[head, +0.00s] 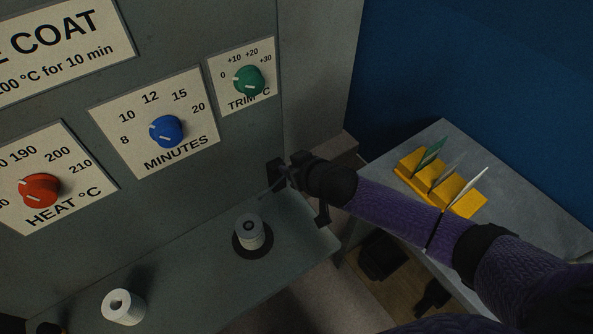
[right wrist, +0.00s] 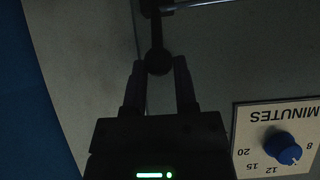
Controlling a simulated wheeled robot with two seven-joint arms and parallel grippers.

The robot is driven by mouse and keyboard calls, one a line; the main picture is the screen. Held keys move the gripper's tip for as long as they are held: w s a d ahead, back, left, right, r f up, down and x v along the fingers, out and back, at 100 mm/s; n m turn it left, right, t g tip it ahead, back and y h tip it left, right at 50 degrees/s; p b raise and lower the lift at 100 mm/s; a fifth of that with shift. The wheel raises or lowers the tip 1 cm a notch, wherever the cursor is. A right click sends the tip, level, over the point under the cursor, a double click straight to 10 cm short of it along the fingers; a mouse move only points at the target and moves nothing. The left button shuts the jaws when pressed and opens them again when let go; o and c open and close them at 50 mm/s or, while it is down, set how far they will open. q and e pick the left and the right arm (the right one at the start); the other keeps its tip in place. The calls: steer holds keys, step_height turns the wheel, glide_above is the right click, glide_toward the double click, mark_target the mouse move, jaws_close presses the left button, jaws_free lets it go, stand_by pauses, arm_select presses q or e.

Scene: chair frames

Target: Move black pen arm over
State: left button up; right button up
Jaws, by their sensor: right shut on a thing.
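The black pen arm (right wrist: 154,30) comes down from the top edge of the right wrist view as a dark bar with a rounded end. That end lies between the fingertips of my right gripper (right wrist: 158,70), which is shut on it. In the head view my right gripper (head: 280,176) is at the right edge of the grey panel, above the shelf; the pen arm is hard to tell from the dark fingers there. My left gripper is not in view.
The panel carries a red knob (head: 40,190), a blue knob (head: 166,131) and a green knob (head: 249,80). Two white spools (head: 123,307) (head: 249,231) stand on the shelf (head: 190,270) below. Yellow holders (head: 464,196) with upright cards stand on a grey table (head: 540,215) at right.

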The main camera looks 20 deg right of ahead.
steer(key=shift+w+a+r, duration=0.1)
steer(key=shift+w+r, duration=0.05)
steer(key=shift+w, duration=0.05)
steer(key=shift+w+a+r, duration=0.15)
steer(key=shift+w, duration=0.25)
steer(key=shift+w+a+r, duration=0.1)
steer(key=shift+w+r, duration=0.05)
steer(key=shift+w, duration=0.2)
jaws_close()
jaws_free()
steer(key=shift+s, duration=0.1)
steer(key=o, duration=0.5)
